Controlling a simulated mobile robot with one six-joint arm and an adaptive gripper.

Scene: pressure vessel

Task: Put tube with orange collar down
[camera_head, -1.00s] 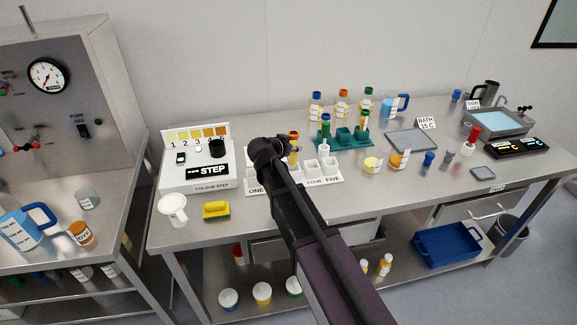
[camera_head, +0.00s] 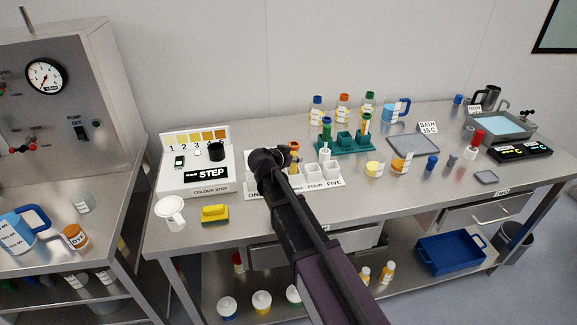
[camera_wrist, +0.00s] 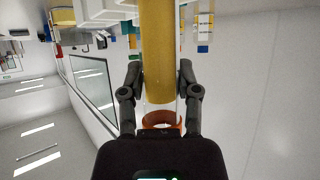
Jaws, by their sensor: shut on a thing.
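The tube with the orange collar (camera_wrist: 158,50) shows in the wrist view as a clear tube with yellow contents and an orange ring. My gripper (camera_wrist: 160,72) is shut on it, one finger on each side. In the head view the orange collar (camera_head: 294,146) shows just past my gripper, above the white numbered rack (camera_head: 330,183).
A teal rack (camera_head: 345,147) holding green-collared tubes stands close behind right. Capped bottles (camera_head: 343,107) stand behind it. The colour step box (camera_head: 197,172), a yellow sponge (camera_head: 215,213) and a white funnel (camera_head: 171,209) are at left. Bare bench lies in front of the white rack.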

